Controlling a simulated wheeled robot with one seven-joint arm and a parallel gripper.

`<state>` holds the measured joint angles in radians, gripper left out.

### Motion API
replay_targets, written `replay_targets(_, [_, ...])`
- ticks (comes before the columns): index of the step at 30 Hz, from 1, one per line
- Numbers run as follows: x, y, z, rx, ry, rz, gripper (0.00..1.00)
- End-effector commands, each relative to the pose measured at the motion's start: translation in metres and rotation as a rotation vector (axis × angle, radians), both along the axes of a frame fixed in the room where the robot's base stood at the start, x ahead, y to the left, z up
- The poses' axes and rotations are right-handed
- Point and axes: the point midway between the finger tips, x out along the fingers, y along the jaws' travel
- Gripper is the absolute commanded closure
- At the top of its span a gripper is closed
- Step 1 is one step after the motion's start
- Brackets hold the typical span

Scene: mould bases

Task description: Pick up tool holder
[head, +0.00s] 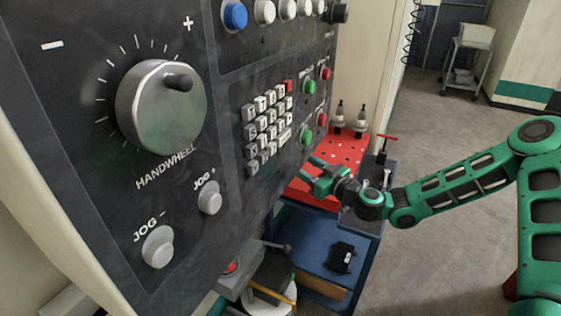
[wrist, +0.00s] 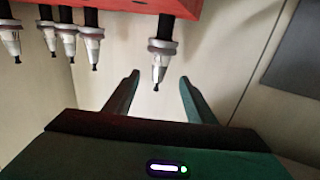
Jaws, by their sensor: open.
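In the wrist view, a tool holder (wrist: 160,58) with a silver collar and dark narrow tip shows below the red rack edge (wrist: 120,5). It appears between the two fingers of my open gripper (wrist: 160,78), beyond or level with the fingertips; the exact depth is unclear. Nothing is gripped. Several similar tool holders (wrist: 66,38) show to the left under the same red edge. In the head view, my gripper (head: 308,170) is by the near left side of the red rack (head: 345,150), partly against the dark control panel. Two tool holders (head: 338,114) stand upright at the rack's far end.
A large dark control panel (head: 230,70) with a handwheel and buttons fills the left and stands close to my gripper. A blue cart (head: 320,235) carries the rack, with a black object (head: 341,257) on its lower shelf. The floor (head: 440,150) to the right is open.

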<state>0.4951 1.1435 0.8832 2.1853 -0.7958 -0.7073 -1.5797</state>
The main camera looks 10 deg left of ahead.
Motion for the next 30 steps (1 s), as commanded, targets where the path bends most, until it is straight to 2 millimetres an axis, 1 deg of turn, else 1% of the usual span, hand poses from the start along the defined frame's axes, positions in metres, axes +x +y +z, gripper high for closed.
replay_targets(9, [0.029, 0.031, 0.001, 0.002, -0.002, -0.001, 0.50])
replay_targets(17, [0.041, 0.044, 0.002, 0.001, -0.001, -0.001, 0.50])
replay_targets(24, [0.063, 0.068, 0.005, 0.002, -0.001, 0.000, 0.50])
replay_targets(30, [0.073, 0.077, 0.005, 0.002, -0.001, -0.001, 0.50])
